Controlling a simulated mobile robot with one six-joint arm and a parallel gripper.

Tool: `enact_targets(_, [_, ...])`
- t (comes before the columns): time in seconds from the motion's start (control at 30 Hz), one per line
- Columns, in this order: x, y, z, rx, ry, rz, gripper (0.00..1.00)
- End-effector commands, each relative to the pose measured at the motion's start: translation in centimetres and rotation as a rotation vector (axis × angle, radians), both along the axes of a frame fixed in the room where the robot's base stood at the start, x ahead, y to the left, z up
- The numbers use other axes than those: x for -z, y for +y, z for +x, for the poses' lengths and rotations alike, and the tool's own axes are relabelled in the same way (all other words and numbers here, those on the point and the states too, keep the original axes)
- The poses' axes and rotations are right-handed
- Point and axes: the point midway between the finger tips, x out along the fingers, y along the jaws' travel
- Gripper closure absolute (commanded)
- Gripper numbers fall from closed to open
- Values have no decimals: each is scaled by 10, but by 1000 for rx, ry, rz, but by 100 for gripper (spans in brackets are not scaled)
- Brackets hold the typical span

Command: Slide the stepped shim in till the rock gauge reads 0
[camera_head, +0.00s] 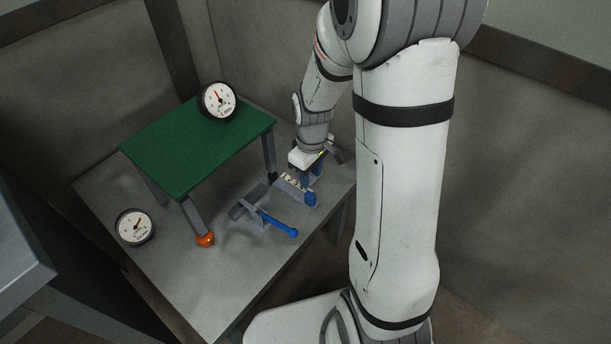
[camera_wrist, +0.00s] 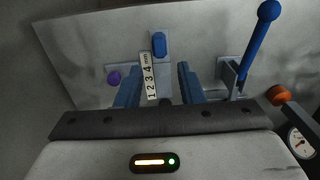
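The stepped shim appears as a grey piece with a white strip marked 1 2 3 4 mm (camera_wrist: 148,76) and a blue knob (camera_wrist: 159,43); it also shows in the head view (camera_head: 310,198). My gripper (camera_wrist: 158,68) is open, its two blue fingers apart on either side of the strip, apparently touching nothing. In the head view my gripper (camera_head: 312,172) is low over the shim, by the green-topped frame's (camera_head: 180,150) dark-footed leg. One round gauge (camera_head: 218,99) stands on the green top, its needle up and left. Another gauge (camera_head: 134,227) is at the table's left, needle up and right. Their lettering is too small to read.
A blue-handled lever clamp (camera_head: 275,222) stands in front of the frame, near its orange foot (camera_head: 205,240). A purple knob (camera_wrist: 113,78) lies left of the fingers in the wrist view. The front of the grey table (camera_head: 225,290) is clear. Walls stand behind.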

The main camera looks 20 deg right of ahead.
Motion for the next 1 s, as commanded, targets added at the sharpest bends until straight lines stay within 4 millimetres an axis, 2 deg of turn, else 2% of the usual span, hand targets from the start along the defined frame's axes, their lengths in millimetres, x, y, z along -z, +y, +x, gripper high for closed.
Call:
enact_targets(0.27, [19,0,1,-7,2,0,65])
enact_targets(0.77, [90,0,1,-6,3,0,65])
enact_targets(0.83, [84,0,1,-6,1,0,70])
enact_targets(1.0, [83,1,1,-6,1,0,83])
